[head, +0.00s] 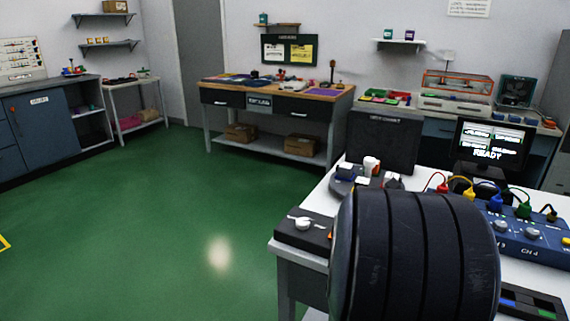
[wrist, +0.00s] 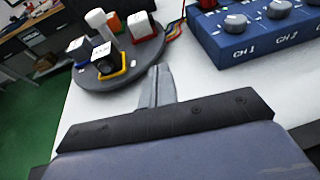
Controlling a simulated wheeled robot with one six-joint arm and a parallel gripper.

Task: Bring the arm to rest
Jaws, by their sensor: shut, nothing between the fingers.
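My gripper (wrist: 157,88) shows in the wrist view with its two grey fingers pressed together and nothing held between them. It is above the white bench (wrist: 95,118), in front of a dark round tray (wrist: 125,65) and left of a blue channel box (wrist: 245,35). In the head view a large dark ribbed part of my arm fills the lower right and hides much of the bench; the gripper itself is not visible there.
The round tray holds several small blocks. The blue box (head: 535,243) carries knobs and coloured leads. A monitor (head: 490,145) reading READY stands behind it. A black unit with a white knob (head: 303,224) sits at the bench's left edge. Green floor (head: 150,220) is open at left.

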